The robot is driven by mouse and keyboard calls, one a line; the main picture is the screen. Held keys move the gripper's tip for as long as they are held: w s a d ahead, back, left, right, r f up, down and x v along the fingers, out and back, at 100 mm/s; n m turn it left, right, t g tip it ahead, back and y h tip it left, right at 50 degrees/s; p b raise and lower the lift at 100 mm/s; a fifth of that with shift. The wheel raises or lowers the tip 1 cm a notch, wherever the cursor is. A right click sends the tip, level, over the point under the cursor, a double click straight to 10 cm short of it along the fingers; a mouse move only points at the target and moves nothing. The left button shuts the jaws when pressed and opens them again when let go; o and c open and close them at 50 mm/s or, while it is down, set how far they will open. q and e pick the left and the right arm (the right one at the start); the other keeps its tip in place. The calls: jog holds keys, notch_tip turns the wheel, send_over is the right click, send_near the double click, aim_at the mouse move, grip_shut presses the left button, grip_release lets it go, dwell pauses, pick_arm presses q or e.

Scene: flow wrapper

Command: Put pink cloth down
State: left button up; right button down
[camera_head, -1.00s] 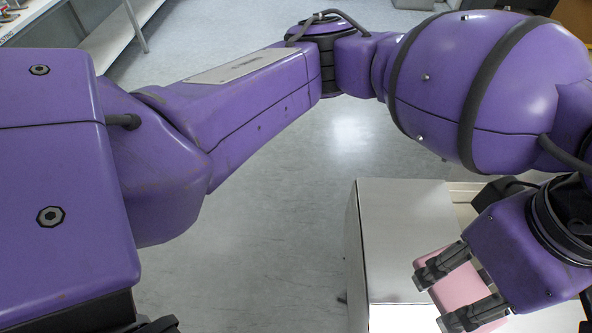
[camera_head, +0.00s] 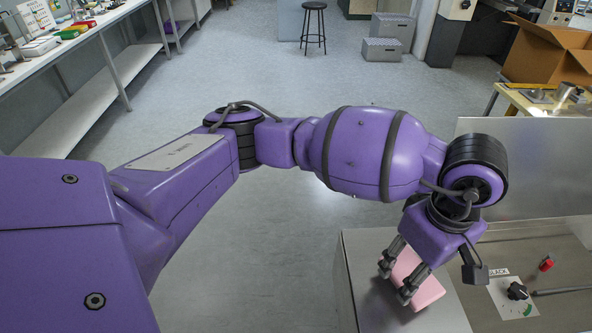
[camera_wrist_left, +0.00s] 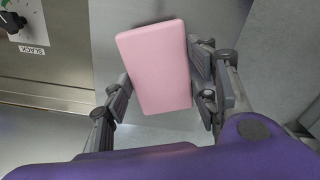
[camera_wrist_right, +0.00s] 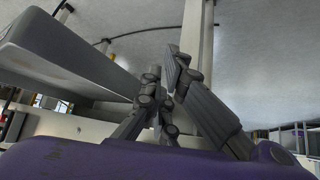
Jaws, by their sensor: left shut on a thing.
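The pink cloth (camera_head: 420,284) looks like a flat, folded pink block. My left gripper (camera_head: 396,282) is shut on it, pointing down over the metal top (camera_head: 390,318) of the machine. The left wrist view shows the cloth (camera_wrist_left: 157,65) between the two fingers (camera_wrist_left: 160,88), its far end sticking out beyond them. I cannot tell whether the cloth touches the metal top. My right gripper (camera_wrist_right: 163,72) shows only in the right wrist view, with no cloth by it. Its fingertips look close together, and whether they are shut is unclear.
A control panel with a black knob (camera_head: 517,291) and a red button (camera_head: 546,264) lies right of the cloth. A metal panel (camera_head: 530,165) stands behind. A shelf bench (camera_head: 85,95) is at left, a stool (camera_head: 314,28) at the back. The floor between is clear.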

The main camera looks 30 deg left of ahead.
pick_arm(q)
notch_tip(320, 180, down, 3)
jog(key=shift+f, duration=0.1)
jog(key=o, duration=1)
pick_arm(e)
jog(key=shift+s+d, duration=0.1)
jog(key=shift+s, duration=0.35)
jog(key=shift+w+r, duration=0.1)
pick_arm(q)
jog(key=shift+r, duration=0.3)
notch_tip(320, 180, up, 12)
jog(key=shift+f, duration=0.15)
pick_arm(e)
jog(key=shift+f, duration=0.3)
